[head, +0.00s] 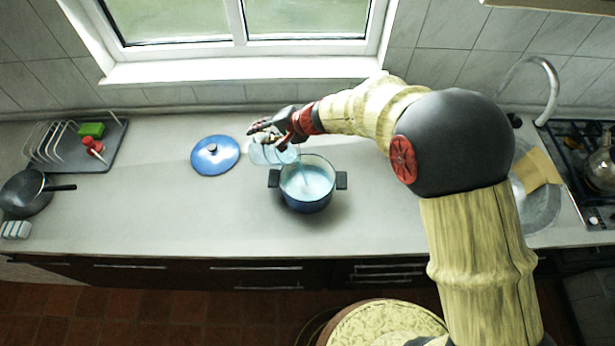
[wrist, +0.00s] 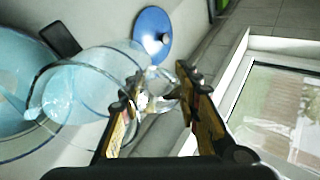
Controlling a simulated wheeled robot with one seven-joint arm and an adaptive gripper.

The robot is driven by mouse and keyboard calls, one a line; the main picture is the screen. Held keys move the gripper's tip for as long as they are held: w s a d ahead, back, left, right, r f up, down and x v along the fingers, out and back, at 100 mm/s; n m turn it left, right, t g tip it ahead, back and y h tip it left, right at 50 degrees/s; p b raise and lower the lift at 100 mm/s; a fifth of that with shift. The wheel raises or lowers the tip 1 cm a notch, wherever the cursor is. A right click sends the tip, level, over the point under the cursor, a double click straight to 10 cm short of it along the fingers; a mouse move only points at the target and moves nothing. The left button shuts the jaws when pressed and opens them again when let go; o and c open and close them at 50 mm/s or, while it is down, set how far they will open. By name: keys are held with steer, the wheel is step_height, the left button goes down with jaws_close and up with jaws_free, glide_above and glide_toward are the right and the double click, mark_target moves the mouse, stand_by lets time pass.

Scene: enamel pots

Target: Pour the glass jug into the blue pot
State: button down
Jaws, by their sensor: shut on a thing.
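The blue pot (head: 307,184) stands on the counter with its lid off and pale bluish liquid inside. Part of it shows at the left edge of the wrist view (wrist: 14,92). The clear glass jug (head: 272,154) is tilted over the left part of the pot. In the wrist view the jug (wrist: 85,85) lies on its side with its mouth toward the pot. A thin pale stream seems to fall from it into the pot. My gripper (head: 266,130) is shut on the jug's handle side, above and behind the pot; its fingers (wrist: 158,100) show in the wrist view.
A blue lid (head: 215,155) lies on the counter left of the pot, also in the wrist view (wrist: 152,34). A dish rack (head: 70,150), a frying pan (head: 27,192) and a sponge (head: 15,229) are far left. The sink (head: 538,205) and hob (head: 590,160) are right. The counter's front is clear.

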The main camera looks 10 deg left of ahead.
steer(key=shift+d+f+y+b, duration=0.1)
steer(key=shift+y+b, duration=0.2)
steer(key=shift+b, duration=0.85)
steer(key=shift+s+d+t+y+b, duration=0.15)
steer(key=shift+d+y+b, duration=0.3)
steer(key=shift+b, duration=0.95)
steer(key=shift+d+t+y+b, duration=0.2)
steer(key=shift+y+b, duration=0.35)
steer(key=shift+b, duration=0.85)
stand_by(1.0)
steer(key=shift+a+r+h+p, duration=0.25)
steer(key=shift+r+p, duration=0.2)
steer(key=shift+p, duration=0.55)
steer(key=a+h+p, duration=0.1)
steer(key=p, duration=0.4)
steer(key=shift+h, duration=0.35)
steer(key=p, duration=0.3)
steer(key=r+g+h+p, duration=0.1)
steer(key=p, duration=0.2)
steer(key=shift+w+a+r+p, duration=0.1)
steer(key=shift+w+a+p, duration=0.15)
steer(key=shift+a+p, duration=0.15)
steer(key=shift+h+p, duration=0.35)
steer(key=shift+h, duration=0.05)
steer(key=shift+f, duration=0.5)
